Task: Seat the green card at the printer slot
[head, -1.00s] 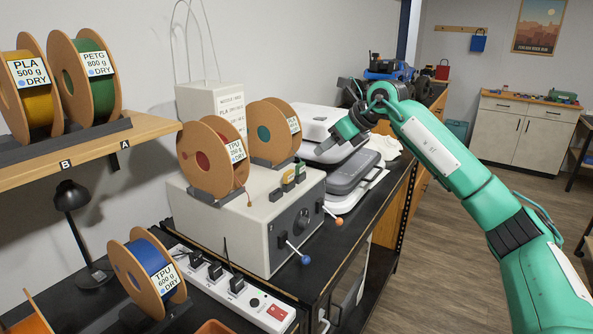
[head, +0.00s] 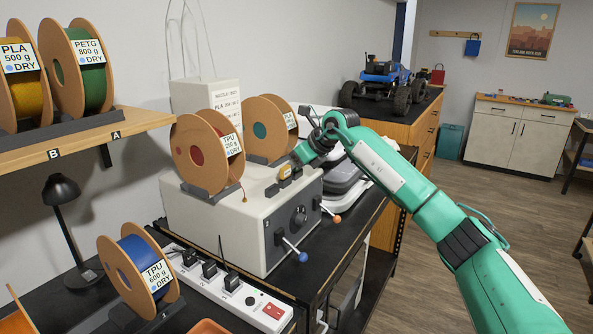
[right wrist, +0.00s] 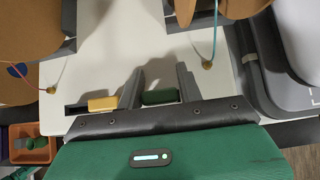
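The green card (right wrist: 160,97) shows in the right wrist view on the pale top of the printer box (head: 240,230), between the two fingers of my right gripper (right wrist: 162,82). The fingers stand apart, one on each side of the card; I see no clear grip. A yellow card (right wrist: 103,104) stands just left of it, beside a dark slot (right wrist: 77,109), and also shows in the head view (head: 284,172). In the head view my right gripper hides the green card. My left gripper is not in view.
Filament spools stand on the box: a TPU spool (head: 195,155) and a teal-centred spool (head: 262,130). Levers with a blue knob (head: 302,257) and orange knob (head: 337,219) stick out in front. A power strip (head: 235,295) lies at lower left.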

